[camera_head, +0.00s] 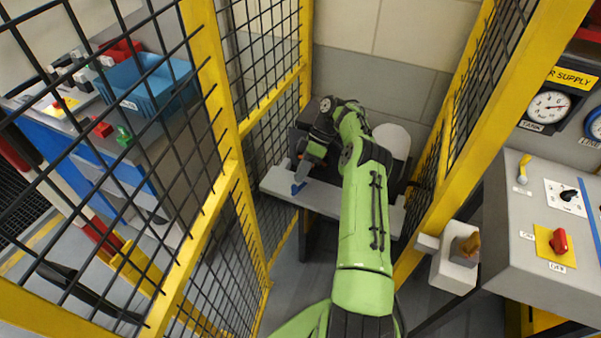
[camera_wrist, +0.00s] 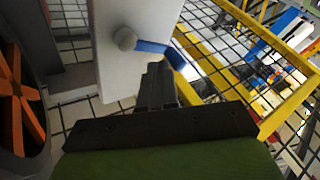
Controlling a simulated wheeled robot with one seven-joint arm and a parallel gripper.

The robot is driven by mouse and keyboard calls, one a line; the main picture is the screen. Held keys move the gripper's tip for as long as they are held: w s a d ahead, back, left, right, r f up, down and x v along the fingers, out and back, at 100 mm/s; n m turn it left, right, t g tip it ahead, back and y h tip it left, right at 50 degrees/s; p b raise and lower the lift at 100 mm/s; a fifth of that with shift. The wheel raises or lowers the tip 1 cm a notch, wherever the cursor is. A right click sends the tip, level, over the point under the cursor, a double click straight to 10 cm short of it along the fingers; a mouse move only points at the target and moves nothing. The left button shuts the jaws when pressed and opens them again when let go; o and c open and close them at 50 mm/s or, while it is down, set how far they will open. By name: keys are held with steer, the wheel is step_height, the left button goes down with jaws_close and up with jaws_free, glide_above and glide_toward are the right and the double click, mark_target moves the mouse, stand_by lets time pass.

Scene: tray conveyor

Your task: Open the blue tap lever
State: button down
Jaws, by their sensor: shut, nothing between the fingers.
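The blue tap lever (camera_wrist: 158,49) shows in the wrist view, joined to a round grey pivot (camera_wrist: 124,38) on a pale panel (camera_wrist: 130,75). It runs right from the pivot and bends down at its outer end. My gripper (camera_wrist: 158,68) has its dark fingers together, with nothing between them. The fingertips are just below the lever in the picture, close to its bend; I cannot tell whether they touch. In the head view the blue lever (camera_head: 297,188) is small, at the left end of a grey ledge, with my arm reaching down beside it.
Yellow-framed mesh fences (camera_head: 232,160) stand close on both sides of my arm. An orange-spoked wheel (camera_wrist: 14,95) is at the wrist view's left. A grey control box (camera_head: 520,215) with a red knob (camera_head: 558,241) is at the right. A blue bin (camera_head: 150,85) lies beyond the left fence.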

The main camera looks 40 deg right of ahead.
step_height(320, 180, up, 10)
steer(key=p, duration=0.1)
steer(key=shift+p, duration=0.35)
steer(key=shift+f, duration=0.1)
